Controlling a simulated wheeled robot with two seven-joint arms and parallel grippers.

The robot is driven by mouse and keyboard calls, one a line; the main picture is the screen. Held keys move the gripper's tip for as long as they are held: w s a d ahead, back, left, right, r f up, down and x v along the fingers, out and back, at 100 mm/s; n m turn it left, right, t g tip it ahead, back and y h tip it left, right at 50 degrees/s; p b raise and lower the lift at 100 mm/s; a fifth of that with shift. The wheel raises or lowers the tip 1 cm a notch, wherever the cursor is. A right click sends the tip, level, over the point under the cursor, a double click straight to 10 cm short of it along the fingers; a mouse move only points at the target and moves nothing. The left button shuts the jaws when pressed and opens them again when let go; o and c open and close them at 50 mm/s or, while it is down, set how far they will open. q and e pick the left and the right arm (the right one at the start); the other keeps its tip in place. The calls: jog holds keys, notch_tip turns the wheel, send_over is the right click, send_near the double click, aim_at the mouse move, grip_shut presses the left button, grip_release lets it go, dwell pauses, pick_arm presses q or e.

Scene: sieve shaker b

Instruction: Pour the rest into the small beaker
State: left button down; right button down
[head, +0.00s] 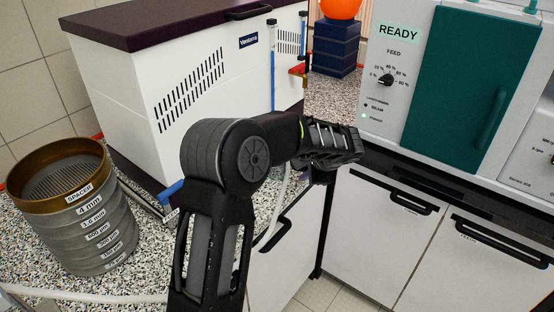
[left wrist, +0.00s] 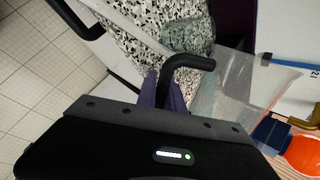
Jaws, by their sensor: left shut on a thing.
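My left gripper (head: 335,150) is in the middle of the head view, in front of the white machines and above the gap between the counters. Its fingertips are hard to make out there. In the left wrist view, a black bent handle (left wrist: 187,63) rises from just beyond the gripper's dark body, beside a clear, see-through vessel (left wrist: 238,85). The gripper is shut on this vessel, as far as I can tell by its handle. What the vessel holds is unclear. A greenish rounded patch (left wrist: 187,37) on the speckled counter may be clear glass; I cannot identify the small beaker. My right gripper is not in view.
A sieve stack (head: 80,215) with a brass top ring stands on the counter at left. A white machine with a purple lid (head: 160,22) is behind it. A teal-doored unit (head: 460,90) reading READY stands at right. An orange ball (head: 340,8) sits on a blue block (head: 335,45).

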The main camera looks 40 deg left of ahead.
pick_arm(q)
jog(key=shift+w+d+r+n+t+h+b, duration=0.15)
jog(key=shift+r+n+t+h+b, duration=0.15)
jog(key=shift+r+t+h+b, duration=0.25)
jog(key=shift+w+d+r+n+t+h+b, duration=0.1)
jog(key=shift+r+n+t+h+b, duration=0.35)
jog(key=shift+t+b, duration=0.3)
dwell(1.4)
jog(key=shift+m, duration=0.25)
jog(key=g+y+p, duration=0.1)
jog(key=y+p, duration=0.1)
jog(key=a+f+m+g+y+p, duration=0.1)
jog(key=p, duration=0.2)
jog(key=shift+w+m+g+y, duration=0.2)
jog(key=shift+m+g+y, duration=0.1)
jog(key=shift+g+y, duration=0.1)
jog(key=shift+f, duration=0.1)
